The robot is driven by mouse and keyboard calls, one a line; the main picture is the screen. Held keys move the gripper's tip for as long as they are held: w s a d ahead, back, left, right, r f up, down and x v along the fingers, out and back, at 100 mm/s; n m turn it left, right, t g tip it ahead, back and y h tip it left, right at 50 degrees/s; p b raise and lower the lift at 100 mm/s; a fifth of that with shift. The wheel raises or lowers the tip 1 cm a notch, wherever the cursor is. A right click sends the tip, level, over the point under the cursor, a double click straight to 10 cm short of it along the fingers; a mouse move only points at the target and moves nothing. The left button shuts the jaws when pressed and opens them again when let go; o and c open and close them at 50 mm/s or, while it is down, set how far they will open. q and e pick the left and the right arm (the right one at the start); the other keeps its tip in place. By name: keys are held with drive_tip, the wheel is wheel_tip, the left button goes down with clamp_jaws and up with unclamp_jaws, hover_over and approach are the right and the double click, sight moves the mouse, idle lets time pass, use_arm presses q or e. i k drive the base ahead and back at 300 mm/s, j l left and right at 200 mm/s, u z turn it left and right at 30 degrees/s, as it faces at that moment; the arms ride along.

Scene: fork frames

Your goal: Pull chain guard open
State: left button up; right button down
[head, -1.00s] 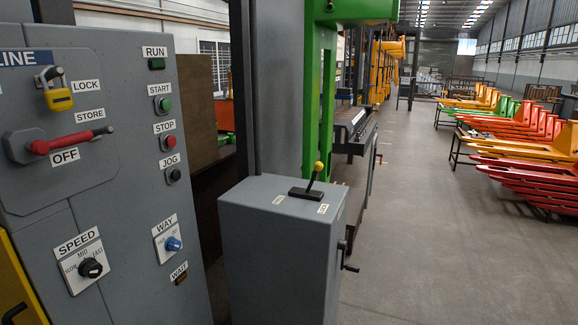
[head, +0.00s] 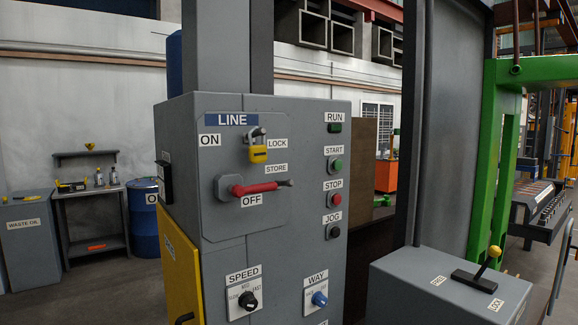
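A yellow panel (head: 181,268) with a small, unreadable label is at the lower left side of the grey control cabinet (head: 290,255). It may be the chain guard; I cannot tell for sure. A dark handle (head: 184,318) shows at its bottom, cut by the picture edge. The panel looks closed against the cabinet, but its lower part is out of view. Neither of my grippers is in view.
The cabinet carries a red lever (head: 258,188) at OFF, a yellow padlock (head: 258,154), buttons and knobs. A grey pedestal (head: 440,290) with a yellow-knobbed lever (head: 487,262) stands right. A waste oil bin (head: 30,245), workbench (head: 95,200) and blue drum (head: 144,218) stand left.

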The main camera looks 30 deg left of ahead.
sight(179, 259)
drive_tip(key=u, duration=1.7)
